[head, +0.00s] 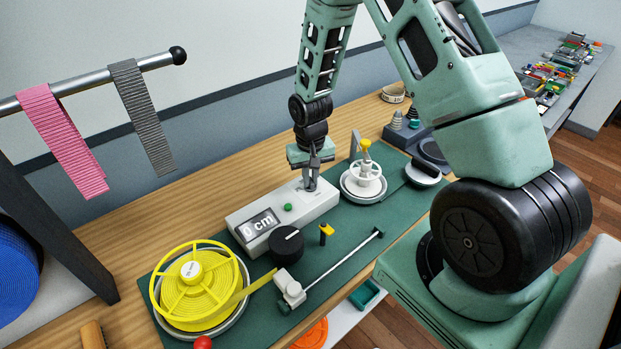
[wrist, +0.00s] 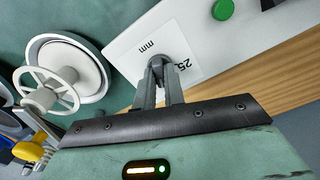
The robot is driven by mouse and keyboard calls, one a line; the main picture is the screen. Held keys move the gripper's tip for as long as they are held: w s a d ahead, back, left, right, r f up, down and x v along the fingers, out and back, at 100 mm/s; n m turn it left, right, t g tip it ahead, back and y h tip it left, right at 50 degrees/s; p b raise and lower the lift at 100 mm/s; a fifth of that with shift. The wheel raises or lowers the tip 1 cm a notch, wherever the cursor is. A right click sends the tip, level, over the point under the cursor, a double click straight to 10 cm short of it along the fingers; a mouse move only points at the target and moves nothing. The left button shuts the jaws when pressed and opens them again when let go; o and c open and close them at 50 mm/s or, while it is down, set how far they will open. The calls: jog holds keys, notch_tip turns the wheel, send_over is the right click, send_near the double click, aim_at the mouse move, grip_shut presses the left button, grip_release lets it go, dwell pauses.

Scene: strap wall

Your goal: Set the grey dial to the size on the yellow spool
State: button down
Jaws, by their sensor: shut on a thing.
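The yellow spool (head: 194,287) lies in a round grey tray at the front left of the green mat. Its pale hub carries a small mark that I cannot read. A white box (head: 250,212) behind it has a display reading "0 cm" and a green button. My gripper (head: 312,183) points down at the box's far right end. In the wrist view my gripper (wrist: 158,80) is shut on the small grey dial (wrist: 157,62), which its fingers mostly hide. Beside the dial, a white plate shows "mm" and a partly covered "25". The dial's pointer is not readable.
A black knob (head: 286,245) with a white line stands in front of the box. A small yellow-topped lever (head: 326,232) and a metal rod (head: 340,268) with a white slider are nearby. A white spool (head: 363,180) sits right of my gripper. Pink and grey straps hang behind left.

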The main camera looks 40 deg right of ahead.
aim_at(311, 180)
jog(key=shift+n, duration=1.9)
jog(key=c, duration=1.5)
grip_release()
jog(key=shift+r, duration=0.15)
notch_tip(311, 180, up, 17)
jog(key=b, duration=0.3)
jog(key=shift+r, duration=0.1)
